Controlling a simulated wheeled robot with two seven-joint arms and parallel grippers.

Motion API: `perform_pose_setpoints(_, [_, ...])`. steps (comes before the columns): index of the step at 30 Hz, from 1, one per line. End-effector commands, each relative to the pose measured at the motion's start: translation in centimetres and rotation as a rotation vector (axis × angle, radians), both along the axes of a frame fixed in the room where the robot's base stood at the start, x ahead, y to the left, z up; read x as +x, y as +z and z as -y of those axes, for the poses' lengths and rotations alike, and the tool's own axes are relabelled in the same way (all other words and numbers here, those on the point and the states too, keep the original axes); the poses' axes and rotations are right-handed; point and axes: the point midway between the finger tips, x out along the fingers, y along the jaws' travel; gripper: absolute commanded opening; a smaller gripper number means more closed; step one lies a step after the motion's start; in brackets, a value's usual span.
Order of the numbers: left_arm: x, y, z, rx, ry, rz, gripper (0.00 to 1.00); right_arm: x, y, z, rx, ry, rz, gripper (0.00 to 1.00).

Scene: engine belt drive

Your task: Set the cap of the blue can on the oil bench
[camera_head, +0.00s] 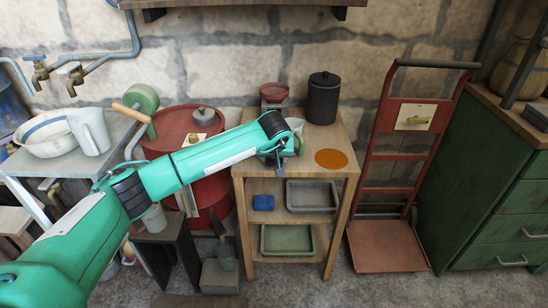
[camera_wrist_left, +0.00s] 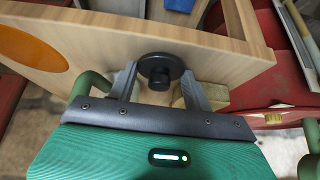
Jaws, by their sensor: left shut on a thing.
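My left gripper (camera_wrist_left: 160,82) is shut on a dark round cap (camera_wrist_left: 158,66) with a short knob, held between its two grey fingers. In the wrist view the cap overlaps the edge of the wooden oil bench (camera_wrist_left: 105,28); I cannot tell whether it touches the wood. In the head view my left gripper (camera_head: 279,157) is at the front left of the bench top (camera_head: 318,137), partly hidden by my wrist, and the cap cannot be made out. I cannot pick out the blue can for certain. My right gripper is not in view.
A black lidded canister (camera_head: 323,98) and a red-topped item (camera_head: 273,92) stand at the back of the bench. An orange disc (camera_head: 331,159) lies front right. Below are a small blue object (camera_head: 263,202) and trays. A red drum (camera_head: 180,135) stands left, a hand truck (camera_head: 388,165) right.

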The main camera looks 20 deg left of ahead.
Motion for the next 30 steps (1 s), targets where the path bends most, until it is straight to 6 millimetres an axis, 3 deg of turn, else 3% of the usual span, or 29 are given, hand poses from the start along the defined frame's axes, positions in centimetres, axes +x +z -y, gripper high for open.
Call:
perform_pose_setpoints(7, [0.0, -0.3, 0.0, 0.0, 0.0, 0.0, 0.29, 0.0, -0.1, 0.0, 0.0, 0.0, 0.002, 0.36])
perform_pose_setpoints(8, [0.0, -0.3, 0.0, 0.0, 0.0, 0.0, 0.52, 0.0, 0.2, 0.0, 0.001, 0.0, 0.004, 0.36])
perform_pose_setpoints(11, [0.0, -0.2, 0.0, 0.0, 0.0, 0.0, 0.72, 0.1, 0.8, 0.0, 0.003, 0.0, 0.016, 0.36])
perform_pose_setpoints(23, [0.0, 0.2, 0.0, 0.0, 0.0, -0.001, 0.72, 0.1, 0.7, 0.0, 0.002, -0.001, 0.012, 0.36])
perform_pose_setpoints(30, [-2.2, 4.3, 0.6, 0.002, -0.002, 0.004, 0.72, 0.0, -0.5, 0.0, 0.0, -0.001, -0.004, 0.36])
